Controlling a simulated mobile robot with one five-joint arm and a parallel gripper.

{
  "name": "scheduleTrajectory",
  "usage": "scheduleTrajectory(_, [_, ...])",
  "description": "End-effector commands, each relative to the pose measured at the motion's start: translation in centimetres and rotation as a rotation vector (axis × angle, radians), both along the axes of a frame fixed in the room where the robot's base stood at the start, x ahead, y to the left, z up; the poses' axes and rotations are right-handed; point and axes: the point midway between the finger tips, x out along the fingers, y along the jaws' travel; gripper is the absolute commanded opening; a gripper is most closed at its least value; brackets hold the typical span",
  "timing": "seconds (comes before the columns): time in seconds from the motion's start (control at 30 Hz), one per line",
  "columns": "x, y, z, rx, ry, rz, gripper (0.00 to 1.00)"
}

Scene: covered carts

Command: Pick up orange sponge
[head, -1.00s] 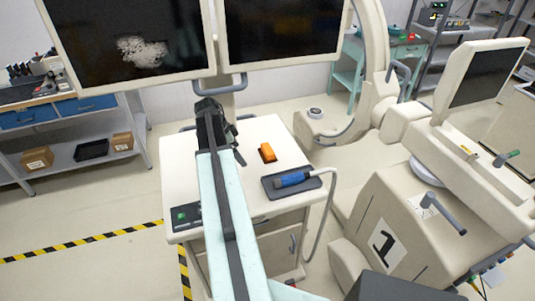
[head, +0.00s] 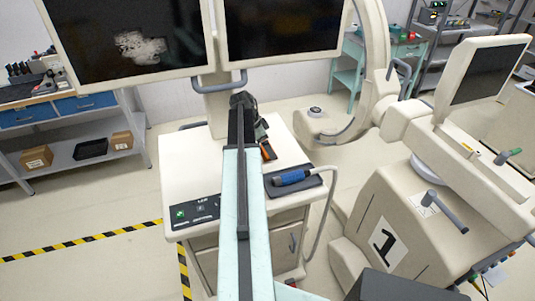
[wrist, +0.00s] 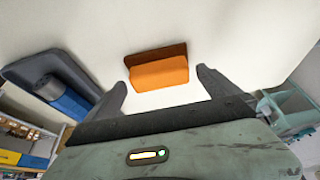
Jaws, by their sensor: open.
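The orange sponge (wrist: 160,74) lies on the white cart top, with a darker brown-orange side along its upper edge in the wrist view. My gripper (wrist: 161,82) is open, its two dark fingertips to the left and right of the sponge with a gap on each side. I cannot tell if the fingertips are low enough to be level with it. In the head view, my gripper (head: 261,137) is over the cart top and hides most of the sponge; only a little orange shows.
A dark tray with a blue-handled device (head: 292,178) and a cable lies on the cart (head: 185,165) to the right of the sponge. Two large monitors (head: 128,40) rise behind the cart. A control panel (head: 195,211) is at its front left. A large machine stands right.

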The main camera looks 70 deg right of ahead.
Motion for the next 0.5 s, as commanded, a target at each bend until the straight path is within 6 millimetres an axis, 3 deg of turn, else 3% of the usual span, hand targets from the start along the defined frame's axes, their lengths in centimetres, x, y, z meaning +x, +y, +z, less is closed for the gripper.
scheduleTrajectory(0.13, [0.02,0.02,0.09,0.000,0.000,0.000,1.00])
scheduleTrajectory(0.3, [0.04,0.03,0.10,0.000,0.000,0.000,0.53])
scheduleTrajectory(0.4, [0.04,0.03,0.10,0.000,0.000,0.000,0.30])
scheduleTrajectory(0.5, [0.04,0.03,0.10,0.000,0.000,0.000,0.30])
